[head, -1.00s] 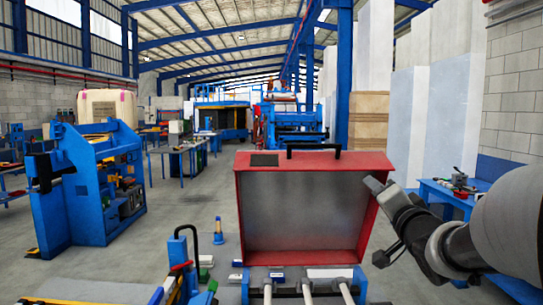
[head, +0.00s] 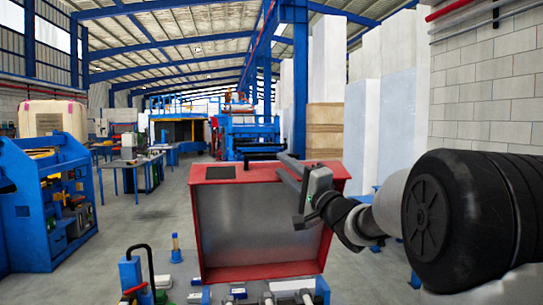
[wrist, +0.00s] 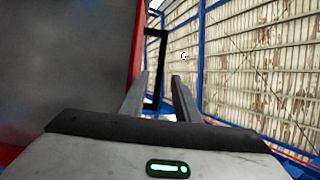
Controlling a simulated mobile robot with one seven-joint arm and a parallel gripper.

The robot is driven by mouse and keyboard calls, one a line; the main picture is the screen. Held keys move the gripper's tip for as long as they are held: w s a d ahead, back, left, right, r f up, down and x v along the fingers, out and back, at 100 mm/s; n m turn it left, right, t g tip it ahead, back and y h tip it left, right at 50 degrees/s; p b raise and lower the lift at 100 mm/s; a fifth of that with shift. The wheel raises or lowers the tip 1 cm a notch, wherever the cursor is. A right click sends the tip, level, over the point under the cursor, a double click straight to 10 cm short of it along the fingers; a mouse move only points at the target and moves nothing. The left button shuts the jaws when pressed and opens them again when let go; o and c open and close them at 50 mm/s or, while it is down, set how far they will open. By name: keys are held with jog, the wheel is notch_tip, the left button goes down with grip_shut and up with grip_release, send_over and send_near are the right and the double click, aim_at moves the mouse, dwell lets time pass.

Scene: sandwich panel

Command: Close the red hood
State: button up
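The red hood (head: 245,271) stands raised in the head view, its grey inner face toward me. My gripper (head: 285,163) reaches across its top right part, with the fingers pointing up and left toward the top edge. In the wrist view the hood (wrist: 65,65) fills the left side. The black handle (wrist: 162,60) rises beyond and between the finger lines of my gripper (wrist: 160,77). The fingers are apart. I cannot tell whether they touch the handle. In the head view the handle is largely hidden by or merged with my gripper.
Pale rollers or bars (head: 292,286) lie below the hood. A blue post with a black hose (head: 139,272) stands at lower left, near a blue cone (head: 176,248). A blue machine (head: 45,205) is at far left. Open floor (head: 140,220) lies between.

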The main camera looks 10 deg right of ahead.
aim_at(273, 158)
jog(key=x, duration=0.7)
jog(key=shift+p, duration=0.35)
grip_shut()
